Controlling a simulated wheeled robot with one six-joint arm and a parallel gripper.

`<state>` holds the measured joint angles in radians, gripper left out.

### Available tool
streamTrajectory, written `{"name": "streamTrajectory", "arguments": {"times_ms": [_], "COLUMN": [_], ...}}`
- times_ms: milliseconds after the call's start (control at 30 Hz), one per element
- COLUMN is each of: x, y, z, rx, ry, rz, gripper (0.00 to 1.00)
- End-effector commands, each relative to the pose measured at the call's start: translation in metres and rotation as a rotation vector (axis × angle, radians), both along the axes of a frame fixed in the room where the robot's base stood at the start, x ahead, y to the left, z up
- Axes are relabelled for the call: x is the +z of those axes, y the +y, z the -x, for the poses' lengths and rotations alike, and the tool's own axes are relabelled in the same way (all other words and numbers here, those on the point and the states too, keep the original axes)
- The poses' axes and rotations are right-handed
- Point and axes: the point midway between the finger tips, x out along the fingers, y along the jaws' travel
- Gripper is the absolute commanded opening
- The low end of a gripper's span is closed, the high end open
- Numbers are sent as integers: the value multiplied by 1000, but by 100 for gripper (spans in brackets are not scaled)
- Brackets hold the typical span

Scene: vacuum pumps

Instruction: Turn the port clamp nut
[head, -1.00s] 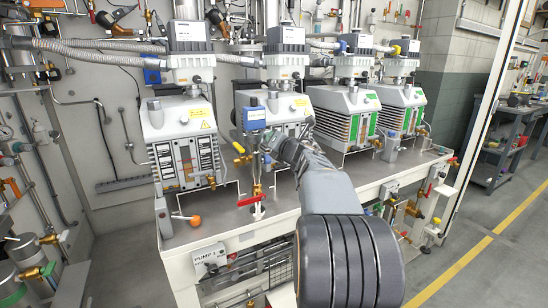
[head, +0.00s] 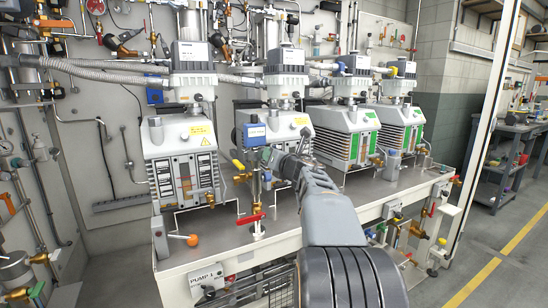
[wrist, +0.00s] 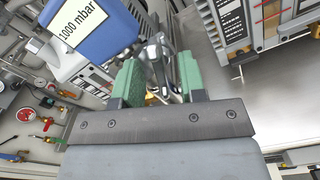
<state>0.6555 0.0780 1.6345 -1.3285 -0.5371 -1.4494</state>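In the wrist view a shiny metal port clamp with its nut (wrist: 165,78) lies between and just beyond the two green finger pads of my gripper (wrist: 158,76). The pads are apart, with a gap visible beside the metal, so my gripper is open around it. The blue gauge box (wrist: 90,22) marked 1000 mbar stands close to the left pad. In the head view my gripper (head: 268,158) is just below and right of the blue gauge box (head: 253,133), in front of the second pump (head: 285,127). My gripper hides the clamp nut there.
A brass valve with a red handle (head: 251,219) stands below the gauge on the grey bench top (head: 300,235). The first pump (head: 183,165) is at left; two green-panelled pumps (head: 345,135) are at right. An orange knob (head: 192,240) is near the front edge.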

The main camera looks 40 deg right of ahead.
Motion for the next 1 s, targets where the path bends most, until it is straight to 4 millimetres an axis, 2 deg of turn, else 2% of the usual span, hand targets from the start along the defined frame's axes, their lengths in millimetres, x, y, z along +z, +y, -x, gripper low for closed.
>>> {"name": "streamTrajectory", "arguments": {"times_ms": [533, 1000], "x": [-1, 0], "y": [2, 3], "z": [18, 23], "rx": [-1, 0], "ry": [0, -1], "rz": [0, 1], "gripper": [38, 38]}}
